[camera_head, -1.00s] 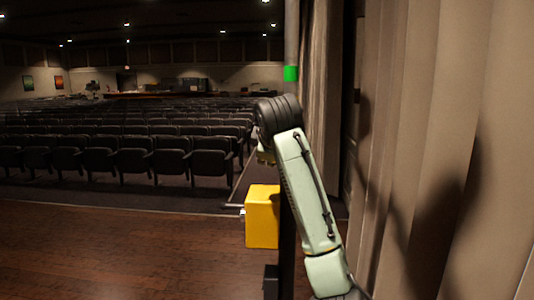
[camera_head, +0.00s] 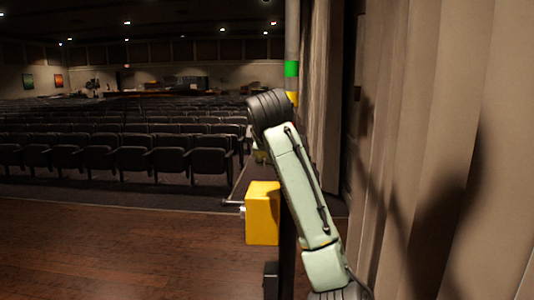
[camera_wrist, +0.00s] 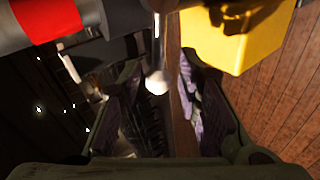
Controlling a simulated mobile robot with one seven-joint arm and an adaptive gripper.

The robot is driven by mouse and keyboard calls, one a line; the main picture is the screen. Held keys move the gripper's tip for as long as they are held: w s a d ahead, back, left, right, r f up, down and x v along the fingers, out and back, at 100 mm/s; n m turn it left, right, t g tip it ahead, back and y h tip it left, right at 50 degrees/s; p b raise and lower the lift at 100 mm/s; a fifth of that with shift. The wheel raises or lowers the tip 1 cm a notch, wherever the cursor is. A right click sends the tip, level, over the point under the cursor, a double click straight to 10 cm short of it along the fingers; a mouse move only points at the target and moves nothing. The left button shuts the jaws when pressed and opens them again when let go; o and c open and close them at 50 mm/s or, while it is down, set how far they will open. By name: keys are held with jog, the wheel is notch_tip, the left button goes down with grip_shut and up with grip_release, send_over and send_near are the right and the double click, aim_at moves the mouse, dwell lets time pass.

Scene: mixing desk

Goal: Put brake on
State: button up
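A yellow box (camera_head: 262,213) stands beside a dark upright post, partly behind my arm in the head view. The box also shows at the top right of the wrist view (camera_wrist: 232,38). A grey lever with a white rounded tip (camera_wrist: 157,82) hangs in the upper middle of the wrist view, left of the box. My gripper (camera_wrist: 160,112) is open, with a dark finger on each side. The lever's tip appears between the fingers in the picture; its depth is unclear and no contact shows. In the head view my arm mostly hides the gripper.
A grey pipe with a red band (camera_wrist: 45,18) crosses the wrist view's top left. Beige curtains (camera_head: 440,130) fill the right. Rows of dark seats (camera_head: 120,150) lie beyond the open wooden floor (camera_head: 120,250).

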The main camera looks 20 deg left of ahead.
jog(key=shift+d, duration=0.1)
jog(key=v, duration=1.2)
